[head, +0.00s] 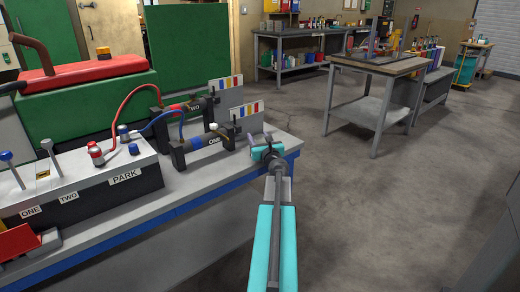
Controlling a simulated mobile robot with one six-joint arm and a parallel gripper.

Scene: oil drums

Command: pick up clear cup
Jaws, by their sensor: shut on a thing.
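My gripper (266,152) is at the end of my teal arm, over the right end of the grey workbench top. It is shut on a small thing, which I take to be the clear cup. The cup's outline is hard to make out, as it is small, see-through and partly hidden by the jaws. I cannot tell whether it touches the bench top or is held just above it.
A grey table (380,66) stands farther back. The floor (370,200) at right is clear.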

